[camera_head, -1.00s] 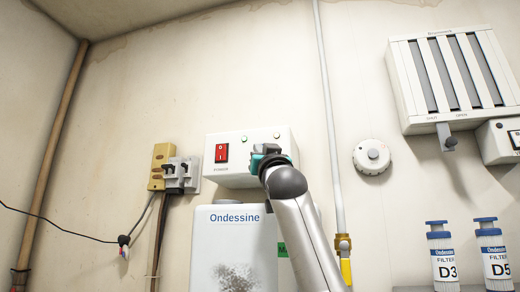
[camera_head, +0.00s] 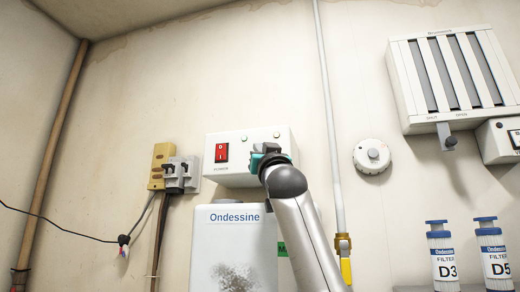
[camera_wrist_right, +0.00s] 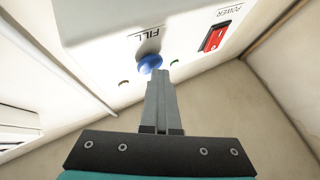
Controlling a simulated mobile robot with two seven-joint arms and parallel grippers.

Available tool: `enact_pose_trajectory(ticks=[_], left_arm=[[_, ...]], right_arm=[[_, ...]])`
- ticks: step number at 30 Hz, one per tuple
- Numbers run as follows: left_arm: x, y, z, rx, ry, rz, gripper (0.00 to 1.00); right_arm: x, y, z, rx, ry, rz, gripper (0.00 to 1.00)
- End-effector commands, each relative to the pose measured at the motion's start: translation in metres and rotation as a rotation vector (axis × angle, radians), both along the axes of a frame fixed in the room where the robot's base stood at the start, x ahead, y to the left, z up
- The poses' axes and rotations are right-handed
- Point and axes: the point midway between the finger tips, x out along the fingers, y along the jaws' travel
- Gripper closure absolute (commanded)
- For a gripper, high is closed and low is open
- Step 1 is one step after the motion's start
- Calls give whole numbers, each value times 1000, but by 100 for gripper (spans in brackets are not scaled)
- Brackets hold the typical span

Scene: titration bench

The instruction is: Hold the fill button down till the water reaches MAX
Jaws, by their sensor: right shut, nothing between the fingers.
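The white control box (camera_head: 240,172) is on the wall, with a red power switch (camera_head: 222,152) on its left. In the right wrist view the blue FILL button (camera_wrist_right: 150,63) is on the box's face. My right gripper (camera_wrist_right: 158,73) is shut and empty, its fingertips at the button and seemingly against it. I cannot tell how far the button is pressed. In the head view my right gripper (camera_head: 267,152) covers the button. The white Ondessine container (camera_head: 212,250) stands below the box. No water level or MAX mark is readable. My left gripper is out of view.
A pipe (camera_head: 330,120) with a yellow-handled valve (camera_head: 345,262) runs right of the box. A round dial (camera_head: 372,156) and filter bottles (camera_head: 442,258) are farther right.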

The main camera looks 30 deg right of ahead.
Motion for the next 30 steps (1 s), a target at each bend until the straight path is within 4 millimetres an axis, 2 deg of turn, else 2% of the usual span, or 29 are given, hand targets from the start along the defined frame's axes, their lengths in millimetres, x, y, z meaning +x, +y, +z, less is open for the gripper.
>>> enact_pose_trajectory(ticks=[8,20,30], left_arm=[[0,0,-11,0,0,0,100],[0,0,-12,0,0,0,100],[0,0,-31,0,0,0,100]], right_arm=[[-9,10,-3,2,2,-2,100],[-12,14,-1,0,0,0,100],[-33,39,-3,-1,-3,2,100]])
